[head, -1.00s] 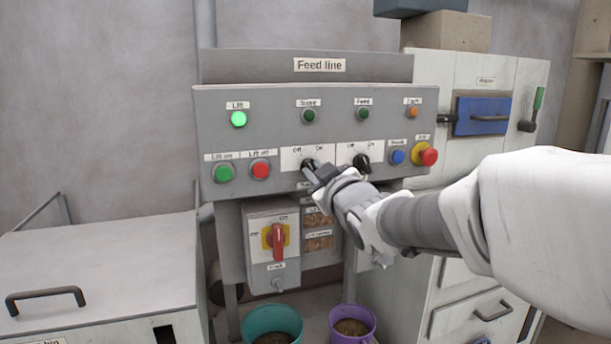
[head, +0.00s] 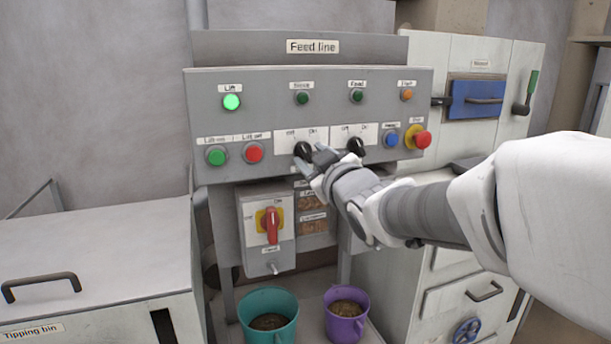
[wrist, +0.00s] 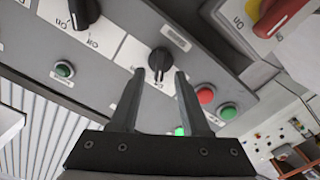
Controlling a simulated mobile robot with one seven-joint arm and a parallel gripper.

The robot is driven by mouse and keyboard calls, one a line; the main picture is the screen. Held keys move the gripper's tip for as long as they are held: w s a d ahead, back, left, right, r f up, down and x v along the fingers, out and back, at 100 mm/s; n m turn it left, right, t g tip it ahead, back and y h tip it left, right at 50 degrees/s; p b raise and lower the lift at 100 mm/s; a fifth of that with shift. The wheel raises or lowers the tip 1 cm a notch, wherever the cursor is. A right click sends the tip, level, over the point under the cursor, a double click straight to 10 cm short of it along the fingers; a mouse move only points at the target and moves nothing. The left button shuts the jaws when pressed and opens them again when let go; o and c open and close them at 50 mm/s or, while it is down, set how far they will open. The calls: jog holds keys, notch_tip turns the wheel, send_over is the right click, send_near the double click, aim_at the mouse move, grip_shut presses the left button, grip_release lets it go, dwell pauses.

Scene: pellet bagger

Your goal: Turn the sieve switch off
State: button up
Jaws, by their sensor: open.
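The sieve switch (head: 303,150) is the left black rotary knob on the grey Feed line panel, with Off and On marks above it. In the wrist view the knob (wrist: 160,62) lies just beyond and between the fingertips, its ridge pointing down the picture. I cannot firmly read which mark it points to. The Sieve lamp (head: 302,98) above it is dark green, not lit. My gripper (head: 318,158) is open in front of the knob. In the wrist view my gripper (wrist: 156,75) has both fingers apart with nothing held; contact cannot be told.
The feed switch (head: 355,147) is close on the right. The red Lift off button (head: 253,152) and green Lift on button (head: 216,156) are on the left. The Lift lamp (head: 231,102) glows green. A red-handled isolator (head: 271,226) and two buckets (head: 268,312) are below.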

jog(key=p+v, duration=0.1)
jog(key=v, duration=1.4)
jog(key=shift+s, duration=0.15)
jog(key=shift+d, duration=0.1)
jog(key=s+d+f+m+g+h, duration=0.7)
jog(key=d+f+m, duration=0.1)
jog(key=f, duration=0.3)
jog(key=s+a+f+m+g+y, duration=0.1)
jog(key=s+a+f+m+g, duration=0.1)
jog(key=s+f+g, duration=0.35)
notch_tip(320, 180, up, 17)
jog(key=s+p, duration=0.2)
jog(key=p, duration=1.4)
jog(key=shift+s+r+t, duration=0.15)
jog(key=shift+s+t, duration=0.05)
jog(key=shift+t, duration=0.25)
